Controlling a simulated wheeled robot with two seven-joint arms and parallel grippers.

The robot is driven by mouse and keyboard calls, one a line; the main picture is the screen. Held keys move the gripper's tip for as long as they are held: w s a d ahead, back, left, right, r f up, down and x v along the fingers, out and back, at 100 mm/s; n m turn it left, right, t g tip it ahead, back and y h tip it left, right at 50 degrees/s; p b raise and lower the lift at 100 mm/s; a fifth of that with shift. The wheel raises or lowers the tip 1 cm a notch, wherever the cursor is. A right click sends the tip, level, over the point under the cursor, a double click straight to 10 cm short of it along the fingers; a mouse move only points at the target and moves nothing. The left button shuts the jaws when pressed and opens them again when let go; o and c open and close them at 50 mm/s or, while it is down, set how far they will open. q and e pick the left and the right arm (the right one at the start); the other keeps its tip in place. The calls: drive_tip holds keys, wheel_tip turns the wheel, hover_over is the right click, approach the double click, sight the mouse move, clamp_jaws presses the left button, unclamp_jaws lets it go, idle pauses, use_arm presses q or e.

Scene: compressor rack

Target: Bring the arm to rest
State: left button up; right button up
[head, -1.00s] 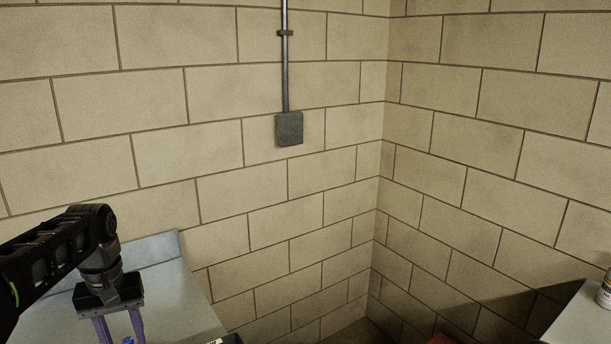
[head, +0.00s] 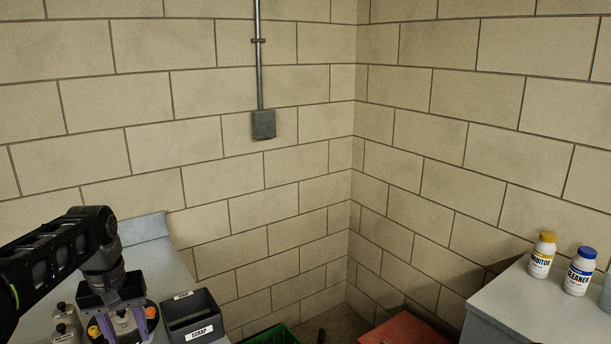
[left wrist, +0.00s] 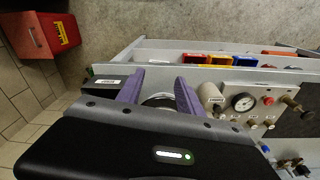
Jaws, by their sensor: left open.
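My left arm comes in from the left in the head view, with its forearm level and its wrist bent down. My left gripper (head: 131,322) points down with its two purple fingers apart. It hangs over the grey worktop (head: 150,257), in front of a round metallic item with orange parts, partly hidden by the fingers. In the left wrist view the gripper (left wrist: 159,82) is open, and a pale round thing shows between and beyond the fingers. No object is held. My right gripper is in neither view.
A dark bin labelled SCRAP (head: 192,316) stands just right of the gripper. Grey bottles (head: 63,322) stand left. A yellow-capped bottle (head: 542,255) and a blue-capped bottle (head: 579,272) stand on the right cabinet. A gauge panel (left wrist: 243,102) shows in the wrist view.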

use_arm(q)
drive_tip(key=w+d+f+m+t+h, duration=0.15)
drive_tip(key=w+d+f+t, duration=0.25)
drive_tip(key=w+d+f, duration=0.45)
drive_tip(key=s+d+f+m+h, duration=0.15)
drive_tip(key=d+f, duration=0.25)
drive_tip(key=f, duration=0.4)
drive_tip(key=s+d+f, duration=0.2)
drive_tip(key=d+f, duration=0.3)
drive_tip(key=f, duration=0.4)
drive_tip(key=s+d+f+g, duration=0.1)
drive_tip(key=s+d+f, duration=0.3)
drive_tip(key=s, duration=0.5)
drive_tip(key=s+d+f+g+h, duration=0.1)
drive_tip(key=s+d+f, duration=0.3)
drive_tip(key=s, duration=0.5)
drive_tip(key=s+d+f+g, duration=0.2)
drive_tip(key=s+d+f, duration=0.2)
drive_tip(key=s+f, duration=0.4)
drive_tip(key=shift+s, duration=0.7)
